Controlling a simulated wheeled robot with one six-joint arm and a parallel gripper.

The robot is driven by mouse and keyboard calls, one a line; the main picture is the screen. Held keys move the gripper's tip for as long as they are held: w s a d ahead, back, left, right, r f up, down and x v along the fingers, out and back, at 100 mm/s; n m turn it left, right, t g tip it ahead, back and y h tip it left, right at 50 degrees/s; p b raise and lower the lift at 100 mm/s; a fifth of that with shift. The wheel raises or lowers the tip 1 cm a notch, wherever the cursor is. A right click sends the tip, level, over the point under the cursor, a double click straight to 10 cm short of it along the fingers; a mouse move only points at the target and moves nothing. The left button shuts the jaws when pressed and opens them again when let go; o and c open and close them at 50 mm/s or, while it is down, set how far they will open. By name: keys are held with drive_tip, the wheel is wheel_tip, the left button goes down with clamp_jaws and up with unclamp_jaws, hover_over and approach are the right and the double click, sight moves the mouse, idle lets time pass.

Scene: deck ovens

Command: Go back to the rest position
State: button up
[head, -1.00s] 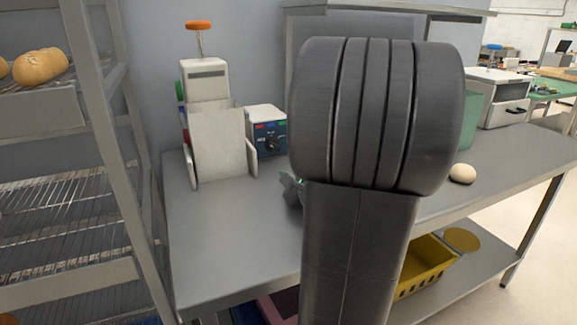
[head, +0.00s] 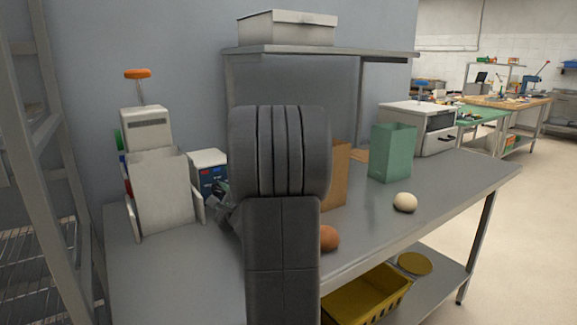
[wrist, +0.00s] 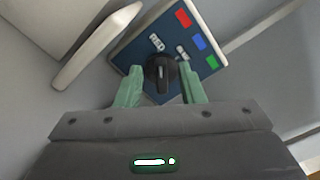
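My gripper (wrist: 158,88) shows in the wrist view with its two green fingers apart and nothing held between them. A black knob (wrist: 161,72) on the dark blue panel of a control box (wrist: 140,38) appears between or just beyond the fingertips. I see gaps beside the knob, but cannot tell how far it is from the fingers in depth. In the head view my arm covers the middle, and only part of my gripper (head: 224,207) shows at its left, beside the control box (head: 209,160).
A white machine (head: 160,190) with an orange-topped lever stands left on the grey table (head: 400,240). A brown bun (head: 329,238), a pale dough ball (head: 405,202), a green container (head: 392,152) and a white oven-like box (head: 415,125) are to the right. A rack (head: 45,150) stands at far left.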

drive_tip(key=shift+x, duration=0.95)
drive_tip(key=shift+s+d, duration=0.1)
